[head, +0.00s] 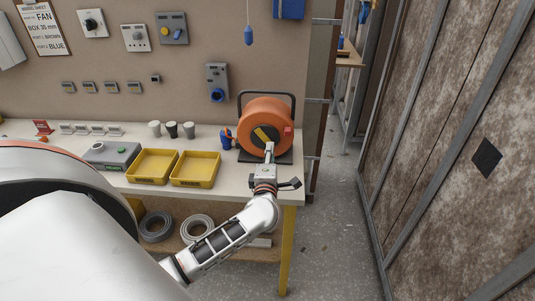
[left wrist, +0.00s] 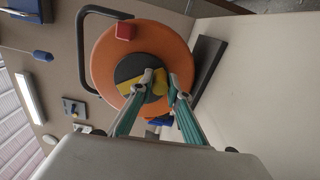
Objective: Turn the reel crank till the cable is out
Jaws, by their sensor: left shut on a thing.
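The orange cable reel (head: 266,122) stands upright on a dark base at the right end of the workbench. A black handle frame arches over it. Its yellow crank (head: 262,135) lies across the dark hub. My left gripper (head: 269,150) reaches up to the reel's face. In the left wrist view the reel (left wrist: 110,55) fills the middle, and my left gripper (left wrist: 162,88) is shut on the crank's yellow knob (left wrist: 158,88). A blue plug (head: 226,139) with an orange part sits left of the reel. My right gripper is not in view.
Two yellow trays (head: 153,180) (head: 195,184) and a grey box (head: 111,152) stand on the bench left of the reel. Three cups (head: 172,129) stand behind. Grey cable coils (head: 158,226) lie on the lower shelf. The floor at right is clear.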

